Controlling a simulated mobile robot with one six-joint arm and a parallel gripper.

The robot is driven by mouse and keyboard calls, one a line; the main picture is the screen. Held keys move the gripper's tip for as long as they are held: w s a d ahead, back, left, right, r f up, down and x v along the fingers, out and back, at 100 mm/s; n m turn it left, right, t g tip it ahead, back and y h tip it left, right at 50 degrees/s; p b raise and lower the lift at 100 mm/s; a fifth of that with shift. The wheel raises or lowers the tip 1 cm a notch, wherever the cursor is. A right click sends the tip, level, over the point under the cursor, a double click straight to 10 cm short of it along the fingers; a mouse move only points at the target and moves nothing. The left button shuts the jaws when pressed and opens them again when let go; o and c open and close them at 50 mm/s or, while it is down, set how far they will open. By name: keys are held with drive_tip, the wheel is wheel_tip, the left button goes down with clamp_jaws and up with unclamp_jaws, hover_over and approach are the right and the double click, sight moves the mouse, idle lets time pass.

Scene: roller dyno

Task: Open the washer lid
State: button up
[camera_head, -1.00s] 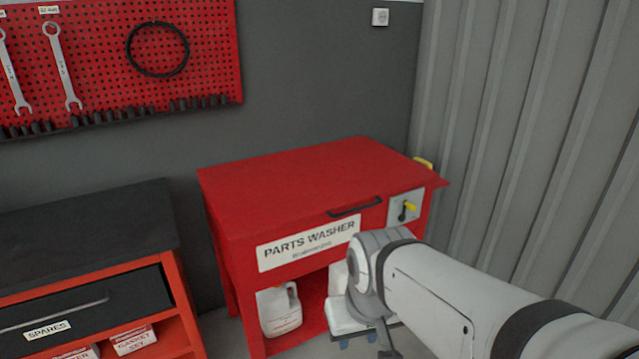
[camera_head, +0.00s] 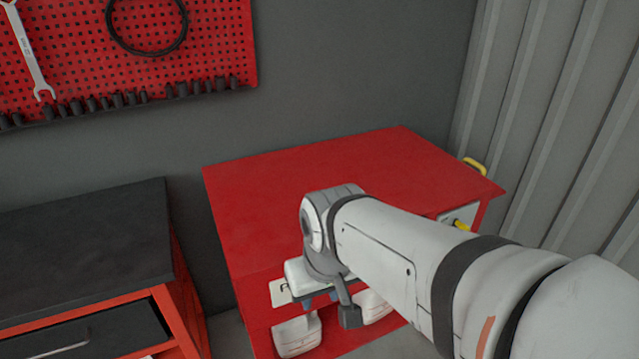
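The red parts washer stands against the grey wall, and its flat lid (camera_head: 290,180) is down. The black lid handle at the front edge is hidden behind my arm. My arm reaches in from the lower right, across the washer's front. My gripper (camera_head: 345,312) is at the washer's front, below the lid edge and in front of the mostly covered white label (camera_head: 279,292). Its fingers are small and partly turned away, so I cannot tell whether they are open or shut.
A black-topped red cabinet (camera_head: 85,235) stands to the left. White jugs (camera_head: 297,335) sit on the washer's lower shelf. A yellow handle (camera_head: 476,166) is at the washer's right, near the corrugated wall (camera_head: 560,110). A red pegboard (camera_head: 70,60) hangs above left.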

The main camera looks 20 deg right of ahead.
drive_tip(key=shift+d, duration=0.15)
drive_tip(key=w+d+f+m+t+y+b, duration=0.4)
drive_tip(key=w+d+f+m+y+b, duration=0.2)
drive_tip(key=w+f+m+b, duration=0.55)
drive_tip(key=w+d+f+m+t+h+b, duration=0.15)
drive_tip(key=d+m+t+h+b, duration=0.6)
drive_tip(key=d, duration=1.55)
drive_tip(key=w+f+n+t+y+b, duration=0.1)
drive_tip(key=w+y+b, duration=0.1)
drive_tip(key=w, duration=0.5)
drive_tip(key=shift+w+n+t, duration=0.2)
drive_tip(key=shift+n+t, duration=0.1)
drive_tip(key=shift+t, duration=0.05)
drive_tip(key=shift+c, duration=0.4)
